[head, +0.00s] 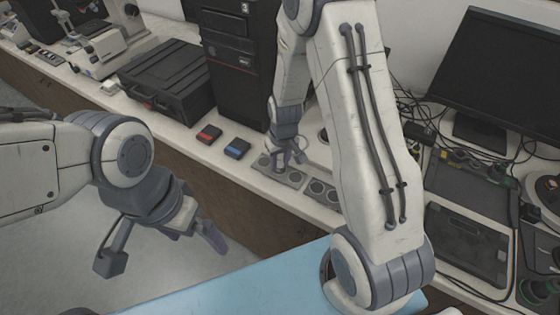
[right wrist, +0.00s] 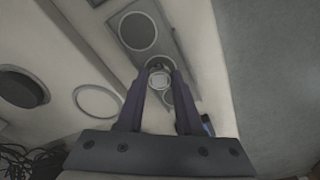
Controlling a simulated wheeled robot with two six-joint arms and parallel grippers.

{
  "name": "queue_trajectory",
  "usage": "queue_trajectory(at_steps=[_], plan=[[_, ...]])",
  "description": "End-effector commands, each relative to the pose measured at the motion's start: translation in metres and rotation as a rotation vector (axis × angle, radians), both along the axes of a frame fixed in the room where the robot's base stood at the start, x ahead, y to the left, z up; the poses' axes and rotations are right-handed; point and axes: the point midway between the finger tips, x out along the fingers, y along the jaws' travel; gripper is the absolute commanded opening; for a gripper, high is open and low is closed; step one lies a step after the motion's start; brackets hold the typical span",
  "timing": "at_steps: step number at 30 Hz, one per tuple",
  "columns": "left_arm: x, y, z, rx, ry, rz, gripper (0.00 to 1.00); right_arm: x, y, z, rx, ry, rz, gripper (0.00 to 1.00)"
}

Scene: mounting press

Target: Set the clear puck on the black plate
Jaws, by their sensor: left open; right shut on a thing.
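My right gripper (right wrist: 158,80) is shut on a small pale round thing, the clear puck (right wrist: 159,77), held between its fingertips over a grey strip with round dark discs (right wrist: 138,30). In the head view the right gripper (head: 288,160) is low over that grey strip, and the puck cannot be made out there. A black round disc (right wrist: 22,88), perhaps the black plate, lies at the left of the right wrist view, apart from the gripper. My left gripper (head: 208,232) is open and empty, in front of the counter and away from these things.
A red block (head: 208,134) and a blue block (head: 236,148) lie left of the right gripper. A black case (head: 168,75) and a computer tower (head: 240,50) stand behind. A white ring (right wrist: 97,102) lies beside the black disc. Cables and a monitor (head: 500,70) are at right.

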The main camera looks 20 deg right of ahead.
Motion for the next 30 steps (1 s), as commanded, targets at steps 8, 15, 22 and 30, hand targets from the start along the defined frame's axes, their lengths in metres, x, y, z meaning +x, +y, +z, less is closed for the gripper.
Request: queue_trajectory(at_steps=[8,15,22,30], plan=[[0.000,0.000,-0.003,0.000,0.000,0.000,1.00,0.000,0.000,-0.003,0.000,0.000,0.000,0.47],[0.000,0.000,-0.003,0.000,0.000,0.000,1.00,0.000,0.000,-0.003,0.000,0.000,0.000,0.48],[0.000,0.000,0.000,0.000,0.000,0.000,1.00,0.000,0.000,0.010,0.000,-0.004,0.001,0.48],[0.000,0.000,-0.002,0.000,0.000,0.000,1.00,-0.006,-0.001,0.064,0.000,-0.007,0.000,0.48]])
